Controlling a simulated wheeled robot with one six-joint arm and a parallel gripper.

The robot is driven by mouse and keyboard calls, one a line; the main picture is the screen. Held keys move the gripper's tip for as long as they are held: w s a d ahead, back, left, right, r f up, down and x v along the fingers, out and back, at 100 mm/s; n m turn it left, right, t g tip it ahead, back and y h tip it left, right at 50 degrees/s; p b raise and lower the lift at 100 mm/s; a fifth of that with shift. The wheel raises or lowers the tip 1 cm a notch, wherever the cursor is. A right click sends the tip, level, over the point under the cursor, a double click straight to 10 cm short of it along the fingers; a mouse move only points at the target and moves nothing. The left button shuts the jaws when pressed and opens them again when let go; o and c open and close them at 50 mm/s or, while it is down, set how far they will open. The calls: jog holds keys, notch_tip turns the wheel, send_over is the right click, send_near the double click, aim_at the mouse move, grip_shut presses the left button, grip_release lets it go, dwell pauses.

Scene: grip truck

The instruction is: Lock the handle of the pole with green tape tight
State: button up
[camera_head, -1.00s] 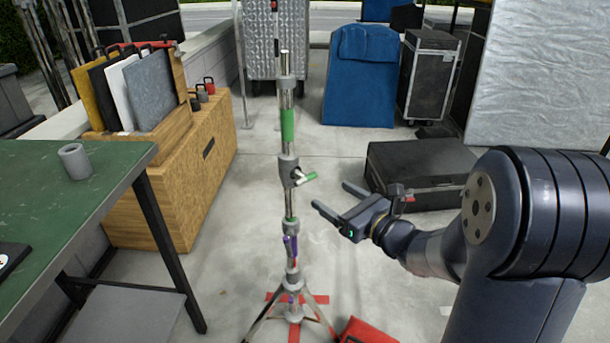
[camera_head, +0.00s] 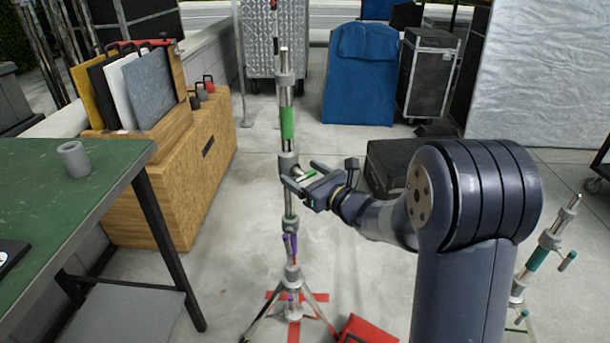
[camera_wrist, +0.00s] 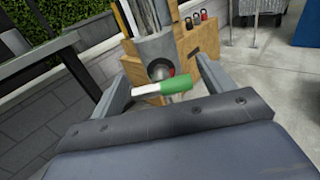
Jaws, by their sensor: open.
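A silver pole (camera_head: 285,92) on a tripod stands upright in the middle of the head view, with green tape (camera_head: 287,123) on its upper part. Below the tape is a grey collar (camera_head: 288,162) with a small green-tipped handle (camera_head: 308,175). My gripper (camera_head: 302,176) is open at the collar, its two fingers on either side of the handle. In the wrist view the handle, white at one end and green at the other (camera_wrist: 178,87), lies crosswise between the open fingers, in front of the collar (camera_wrist: 155,50). Contact with the fingers cannot be told.
A green-topped table (camera_head: 90,185) stands at the left, with a wooden crate (camera_head: 185,175) behind it. Another pole with teal tape (camera_head: 540,257) stands at the right. A red bag (camera_head: 366,331) lies by the tripod's foot. A black case (camera_head: 390,160) is behind my arm.

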jog(key=shift+c, duration=0.5)
jog(key=c, duration=0.9)
